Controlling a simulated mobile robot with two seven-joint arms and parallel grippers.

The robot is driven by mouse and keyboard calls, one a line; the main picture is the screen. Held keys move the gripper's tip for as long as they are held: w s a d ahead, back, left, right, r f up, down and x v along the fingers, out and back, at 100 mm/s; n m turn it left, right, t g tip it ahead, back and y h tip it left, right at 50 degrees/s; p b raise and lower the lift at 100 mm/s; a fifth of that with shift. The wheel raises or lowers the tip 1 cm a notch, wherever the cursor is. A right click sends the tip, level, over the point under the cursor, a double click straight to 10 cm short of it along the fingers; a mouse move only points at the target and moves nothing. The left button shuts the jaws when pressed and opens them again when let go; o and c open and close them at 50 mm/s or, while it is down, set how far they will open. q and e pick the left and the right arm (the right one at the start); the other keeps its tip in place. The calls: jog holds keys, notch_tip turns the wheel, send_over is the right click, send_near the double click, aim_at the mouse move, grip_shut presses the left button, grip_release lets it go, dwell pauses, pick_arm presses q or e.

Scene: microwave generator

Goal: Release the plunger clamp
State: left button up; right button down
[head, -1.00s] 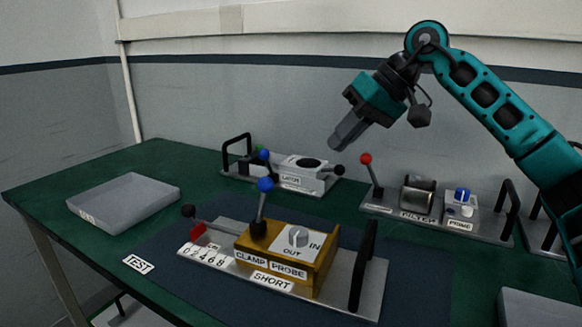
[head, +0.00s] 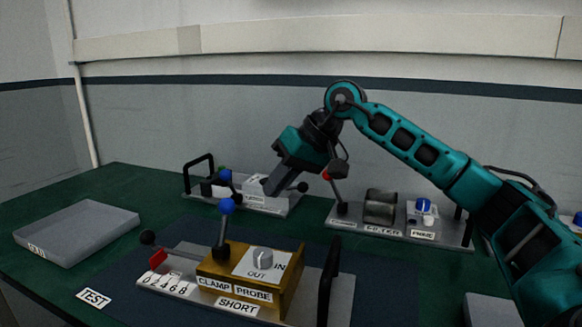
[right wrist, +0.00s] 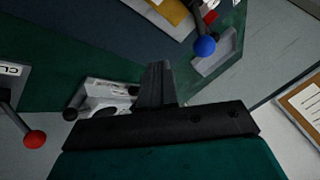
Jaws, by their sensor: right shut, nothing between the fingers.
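The clamp lever, a dark stem with a blue ball (head: 227,206), stands nearly upright on the left end of the gold block (head: 250,270). My right gripper (head: 270,190) is shut and empty, in the air to the right of the blue ball and a little higher in the head view. The right wrist view shows its closed fingers (right wrist: 155,85), with the blue ball (right wrist: 204,46) beyond them, apart. My left gripper is not in view.
A black handle (head: 328,285) rises at the fixture's right end. Behind stand a white device (head: 265,200) and a filter unit (head: 380,207) with a red-ball lever. A grey tray (head: 78,232) lies at the left. A TEST label (head: 94,299) lies in front.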

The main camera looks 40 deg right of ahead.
aim_at(224, 222)
jog(key=shift+w+a+f, duration=0.25)
jog(key=shift+a, duration=0.55)
jog(key=shift+w+a+f, duration=0.25)
jog(key=shift+w+a, duration=0.05)
jog(key=shift+a, duration=0.55)
jog(key=shift+w+a+f, duration=0.25)
jog(key=shift+a, duration=0.55)
jog(key=shift+s+a+r, duration=0.15)
jog(key=shift+a+r, duration=0.05)
